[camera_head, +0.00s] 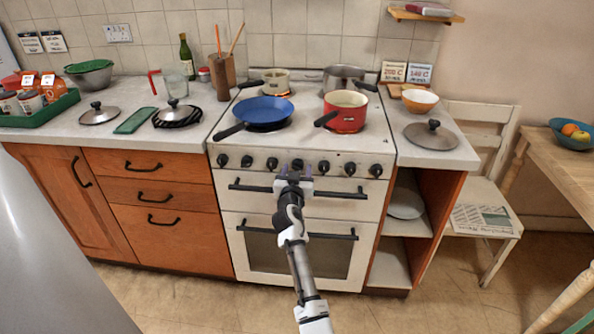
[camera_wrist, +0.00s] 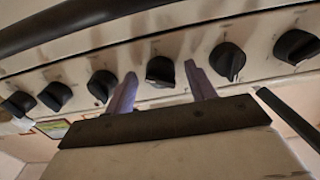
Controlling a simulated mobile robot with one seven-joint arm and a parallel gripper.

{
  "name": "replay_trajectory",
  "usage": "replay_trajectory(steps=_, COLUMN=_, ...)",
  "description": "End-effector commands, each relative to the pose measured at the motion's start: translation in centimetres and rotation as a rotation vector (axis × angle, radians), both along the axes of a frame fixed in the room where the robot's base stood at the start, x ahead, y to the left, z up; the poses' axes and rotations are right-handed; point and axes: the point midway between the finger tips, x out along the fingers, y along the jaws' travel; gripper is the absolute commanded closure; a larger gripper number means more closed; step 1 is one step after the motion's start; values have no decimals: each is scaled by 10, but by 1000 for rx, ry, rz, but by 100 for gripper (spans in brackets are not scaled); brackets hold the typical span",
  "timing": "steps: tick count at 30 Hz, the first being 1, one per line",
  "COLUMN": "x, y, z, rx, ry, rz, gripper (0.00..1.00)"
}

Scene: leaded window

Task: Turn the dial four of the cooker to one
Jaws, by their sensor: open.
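The white cooker (camera_head: 255,205) has a row of several black dials along its front panel. Dial four (camera_head: 298,166), in the middle of the row, is partly covered by my gripper (camera_head: 291,172) in the head view. In the wrist view, which looks upside down, this dial (camera_wrist: 160,70) lies between the two purple fingertips of my gripper (camera_wrist: 159,76). The fingers are open, with a gap on each side of the dial. I cannot tell how far they reach around it, and its mark is not readable.
Neighbouring dials (camera_wrist: 228,61) sit close on both sides. A black oven handle (camera_head: 340,194) runs below the panel. A blue pan (camera_head: 264,111) and a red pot (camera_head: 345,112) stand on the hob, their handles reaching the front. The floor (camera_head: 190,300) before the cooker is clear.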

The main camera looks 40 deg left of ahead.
Motion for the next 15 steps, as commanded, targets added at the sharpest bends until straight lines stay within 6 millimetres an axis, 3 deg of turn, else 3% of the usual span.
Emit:
replay_trajectory(steps=8, x=1, y=0, z=0, rx=1, ry=-1, rz=0, gripper=46)
replay_trajectory(steps=15, x=1, y=0, z=0, rx=1, ry=0, rz=0, gripper=78)
